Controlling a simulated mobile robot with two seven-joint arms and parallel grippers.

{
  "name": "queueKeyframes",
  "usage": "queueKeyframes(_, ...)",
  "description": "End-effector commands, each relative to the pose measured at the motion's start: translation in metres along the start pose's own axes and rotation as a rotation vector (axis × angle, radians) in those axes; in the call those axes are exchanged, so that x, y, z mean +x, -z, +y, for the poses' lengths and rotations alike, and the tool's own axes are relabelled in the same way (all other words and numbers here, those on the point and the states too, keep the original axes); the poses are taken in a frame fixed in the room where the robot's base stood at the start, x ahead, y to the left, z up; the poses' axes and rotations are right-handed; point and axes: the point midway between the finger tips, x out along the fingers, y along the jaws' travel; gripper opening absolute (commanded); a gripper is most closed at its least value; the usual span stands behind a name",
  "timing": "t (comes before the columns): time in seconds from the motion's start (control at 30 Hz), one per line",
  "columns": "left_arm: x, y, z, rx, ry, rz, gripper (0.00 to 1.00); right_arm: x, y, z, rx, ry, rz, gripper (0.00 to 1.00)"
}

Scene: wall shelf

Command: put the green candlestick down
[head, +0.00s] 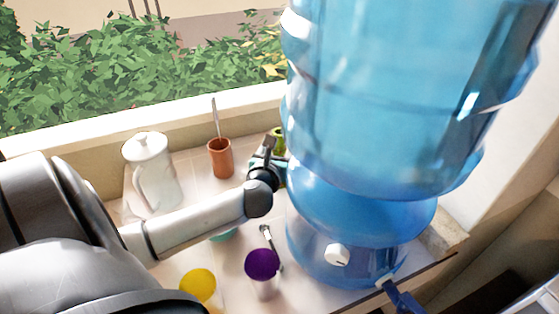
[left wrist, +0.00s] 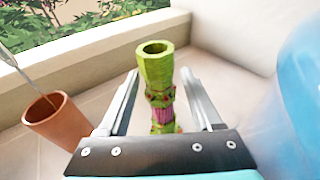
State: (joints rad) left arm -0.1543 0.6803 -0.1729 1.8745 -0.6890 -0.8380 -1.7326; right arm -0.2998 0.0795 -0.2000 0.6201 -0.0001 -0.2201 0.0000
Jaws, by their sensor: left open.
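The green candlestick (left wrist: 156,70) stands upright on the shelf in the left wrist view. It has a hollow top and a pink band lower down. My left gripper (left wrist: 161,75) is open, with one finger on each side of it and a visible gap. In the head view only a bit of the green candlestick (head: 278,133) shows behind my left gripper (head: 270,150); the rest is hidden by the gripper and the water bottle. My right gripper is not in view.
A large blue water dispenser (head: 365,200) stands close on the right. A terracotta cup (head: 220,158) with a stick and a white pitcher (head: 152,170) are to the left. Purple (head: 262,265) and yellow (head: 198,285) cups are in front. A low wall (head: 90,150) runs behind.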

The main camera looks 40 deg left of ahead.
Motion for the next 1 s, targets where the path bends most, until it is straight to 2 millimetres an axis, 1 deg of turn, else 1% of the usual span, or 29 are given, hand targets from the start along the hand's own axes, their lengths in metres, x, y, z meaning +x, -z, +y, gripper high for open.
queueKeyframes(0.27, 0.0021, 0.0001, -0.0001, -0.001, 0.0, 0.001, 0.66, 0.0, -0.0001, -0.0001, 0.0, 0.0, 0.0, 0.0)
queueKeyframes(0.83, 0.0019, 0.0, 0.0001, -0.001, 0.0, 0.0, 0.02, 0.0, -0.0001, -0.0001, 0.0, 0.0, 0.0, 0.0)
queueKeyframes(0.87, 0.0019, 0.0, 0.0001, -0.001, 0.0, 0.001, 0.0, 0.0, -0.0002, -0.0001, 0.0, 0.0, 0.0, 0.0)
queueKeyframes(1.0, 0.0019, 0.0, 0.0001, -0.001, 0.0, 0.0, 0.0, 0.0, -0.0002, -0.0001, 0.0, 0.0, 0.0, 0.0)
